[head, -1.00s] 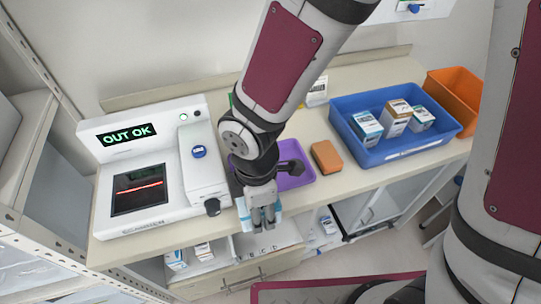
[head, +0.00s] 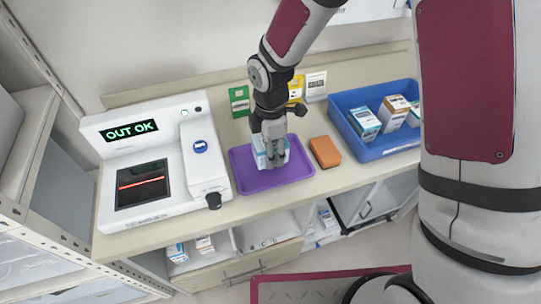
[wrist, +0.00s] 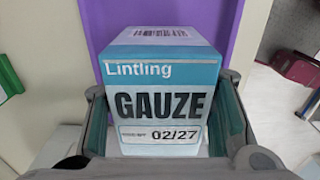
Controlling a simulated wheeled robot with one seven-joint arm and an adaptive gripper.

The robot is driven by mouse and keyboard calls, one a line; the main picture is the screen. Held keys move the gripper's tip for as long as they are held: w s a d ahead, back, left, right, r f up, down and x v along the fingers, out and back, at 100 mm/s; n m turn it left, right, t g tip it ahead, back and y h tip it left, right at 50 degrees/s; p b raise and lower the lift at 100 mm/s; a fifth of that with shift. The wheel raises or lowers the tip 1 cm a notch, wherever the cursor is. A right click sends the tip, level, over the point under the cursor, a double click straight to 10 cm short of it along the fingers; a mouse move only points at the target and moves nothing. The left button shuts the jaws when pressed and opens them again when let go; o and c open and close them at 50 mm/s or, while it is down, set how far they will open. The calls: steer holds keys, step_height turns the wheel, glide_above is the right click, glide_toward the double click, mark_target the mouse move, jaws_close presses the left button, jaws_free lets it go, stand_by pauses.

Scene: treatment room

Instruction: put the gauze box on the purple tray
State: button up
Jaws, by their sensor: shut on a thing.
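The gauze box (wrist: 163,100) is white and blue, with "Lintling GAUZE 02/27" on the face seen in the wrist view. My gripper (wrist: 165,135) is shut on it, with a finger on each side. In the head view my gripper (head: 274,155) points down over the purple tray (head: 243,178), and the box (head: 262,158) shows partly behind the fingers. The purple tray lies flat on the counter, and it also shows behind the box in the wrist view (wrist: 200,22). I cannot tell whether the box touches the tray.
The white scanner (head: 150,165) reading "OUT OK" stands left of the tray. An orange block (head: 325,152) lies just right of it. A blue bin (head: 375,149) with several boxes stands further right. Green (head: 239,100), yellow and white cards stand behind. The counter's front edge is close.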

steer(key=shift+f, duration=1.45)
steer(key=shift+f, duration=0.15)
steer(key=o, duration=1.3)
